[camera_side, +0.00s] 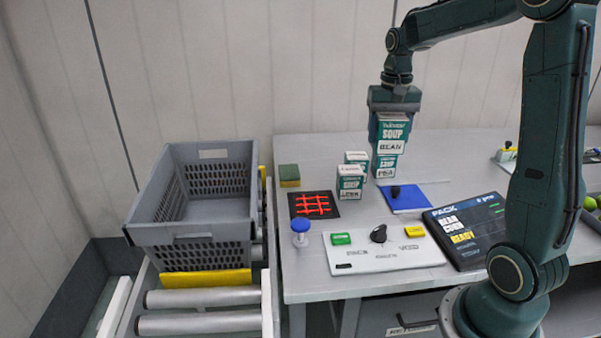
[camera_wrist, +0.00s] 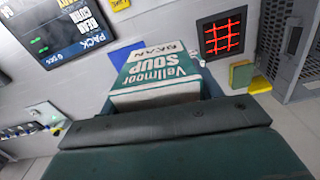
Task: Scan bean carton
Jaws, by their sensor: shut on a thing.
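The bean carton (camera_side: 392,135), white and teal with "SOUP" and "BEAN" on it, is held upright in my gripper (camera_side: 393,108), which is shut on its top. In the wrist view the bean carton (camera_wrist: 160,75) sits in front of my gripper (camera_wrist: 165,118). The carton is above the table, in front of another soup carton (camera_side: 385,166) that it partly covers. The scanner (camera_side: 313,205), a black square with glowing red lines, lies on the table to the lower left. It also shows in the wrist view (camera_wrist: 222,36), right of the carton.
Two more cartons stand close together, one in front (camera_side: 350,183) and one behind (camera_side: 357,157). A grey tote (camera_side: 193,233) is on rollers at left. A button panel (camera_side: 385,251), blue pad (camera_side: 415,201), order screen (camera_side: 468,228), blue-topped knob (camera_side: 300,228) and yellow-green block (camera_side: 289,176) are on the table.

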